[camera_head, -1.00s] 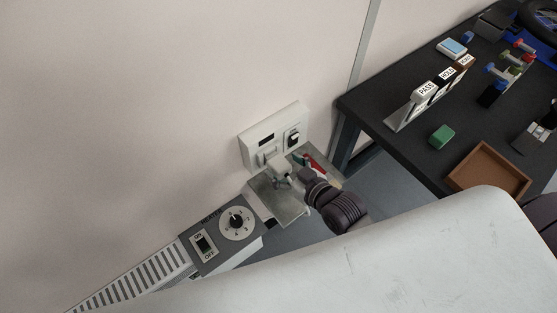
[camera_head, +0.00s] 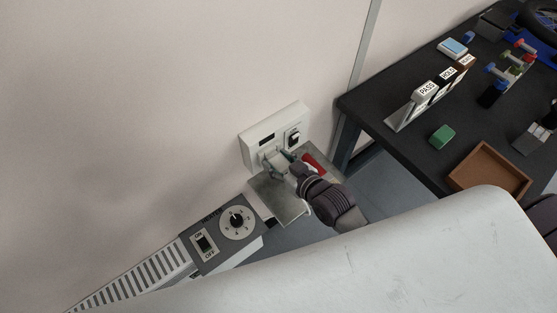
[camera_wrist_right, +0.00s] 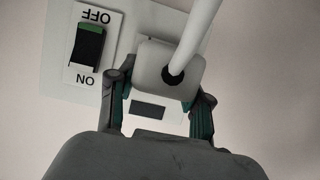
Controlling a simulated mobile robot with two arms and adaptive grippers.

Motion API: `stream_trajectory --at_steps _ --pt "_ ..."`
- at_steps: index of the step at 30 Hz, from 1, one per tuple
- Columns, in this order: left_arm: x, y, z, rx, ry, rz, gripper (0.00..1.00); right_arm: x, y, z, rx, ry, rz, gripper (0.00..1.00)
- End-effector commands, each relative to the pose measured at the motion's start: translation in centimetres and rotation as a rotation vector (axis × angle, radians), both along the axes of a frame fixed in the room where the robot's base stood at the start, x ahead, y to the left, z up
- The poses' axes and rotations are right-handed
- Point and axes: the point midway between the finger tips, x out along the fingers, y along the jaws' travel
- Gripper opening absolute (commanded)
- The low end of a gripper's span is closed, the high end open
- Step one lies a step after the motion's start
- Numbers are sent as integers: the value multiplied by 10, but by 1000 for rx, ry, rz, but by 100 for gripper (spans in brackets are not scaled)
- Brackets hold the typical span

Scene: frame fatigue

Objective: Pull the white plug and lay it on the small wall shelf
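The white plug (camera_wrist_right: 152,72) sits at the wall socket plate (camera_head: 247,149), its white cable rising toward the wrist camera. The socket plate shows in the right wrist view too (camera_wrist_right: 60,55). My right gripper (camera_head: 283,163) is at the plug. In the right wrist view its two fingers (camera_wrist_right: 162,88) stand on either side of the plug, with a narrow gap visible on the left side; it looks open. In the head view the plug is partly hidden by the gripper. The small grey shelf (camera_head: 277,207) juts out just below the socket. My left gripper is not in view.
A heater with a dial and switch (camera_head: 220,235) is on the wall at lower left. A dark workbench (camera_head: 400,150) at right holds a wooden tray (camera_head: 490,197), a green block (camera_head: 442,136) and sign cards.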

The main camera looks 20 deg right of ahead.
Motion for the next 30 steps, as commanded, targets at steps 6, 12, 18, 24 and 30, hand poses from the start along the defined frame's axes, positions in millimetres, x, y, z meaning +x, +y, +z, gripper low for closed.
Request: stream_trajectory --at_steps 6,12,18,24,30 --pt "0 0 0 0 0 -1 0 0 0 0 0 0 0 14" --pt "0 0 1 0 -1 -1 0 -1 0 0 0 0 0 7" --pt "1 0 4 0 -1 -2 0 -7 -3 0 -1 2 0 7" --pt "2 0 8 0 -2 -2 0 -15 -6 0 0 1 0 7" --pt "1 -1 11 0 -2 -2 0 -22 -8 0 -1 1 0 7"
